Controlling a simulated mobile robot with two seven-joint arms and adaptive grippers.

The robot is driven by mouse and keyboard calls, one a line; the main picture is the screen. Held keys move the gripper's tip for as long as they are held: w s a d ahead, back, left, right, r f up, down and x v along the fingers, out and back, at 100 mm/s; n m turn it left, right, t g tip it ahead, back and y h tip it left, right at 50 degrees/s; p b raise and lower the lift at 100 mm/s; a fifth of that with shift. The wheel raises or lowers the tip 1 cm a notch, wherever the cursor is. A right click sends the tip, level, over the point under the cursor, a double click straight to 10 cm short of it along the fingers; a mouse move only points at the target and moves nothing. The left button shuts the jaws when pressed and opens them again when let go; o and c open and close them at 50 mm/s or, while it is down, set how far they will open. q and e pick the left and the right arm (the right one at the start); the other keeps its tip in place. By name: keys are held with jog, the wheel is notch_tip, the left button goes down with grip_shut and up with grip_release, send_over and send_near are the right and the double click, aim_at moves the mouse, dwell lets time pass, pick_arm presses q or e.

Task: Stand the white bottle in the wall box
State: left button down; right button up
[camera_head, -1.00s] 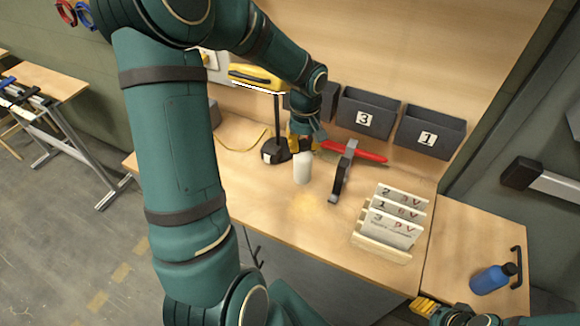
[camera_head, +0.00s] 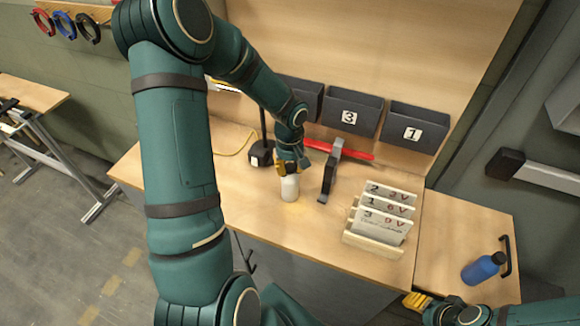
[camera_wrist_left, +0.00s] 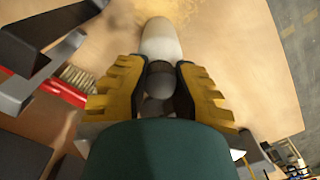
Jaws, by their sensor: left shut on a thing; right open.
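The white bottle (camera_head: 290,188) is upright at the bench, and in the left wrist view its pale body (camera_wrist_left: 161,42) and dark neck show. My left gripper (camera_head: 289,168) is shut on the top of the bottle, with yellow fingers (camera_wrist_left: 160,85) on both sides of the neck. I cannot tell whether the bottle's base touches the bench. My right gripper (camera_head: 418,302) is open at the lower right, away from the bottle.
A dark grey clamp-like tool (camera_head: 331,172) stands just right of the bottle, with a red-handled brush (camera_head: 345,151) behind it. A card rack (camera_head: 378,228) is at the front right. A blue bottle (camera_head: 483,268) lies on the side table.

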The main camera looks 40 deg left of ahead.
pick_arm(q)
jog(key=shift+f, duration=0.2)
jog(key=c, duration=0.9)
grip_release()
jog(key=shift+c, duration=0.2)
jog(key=shift+r, duration=0.15)
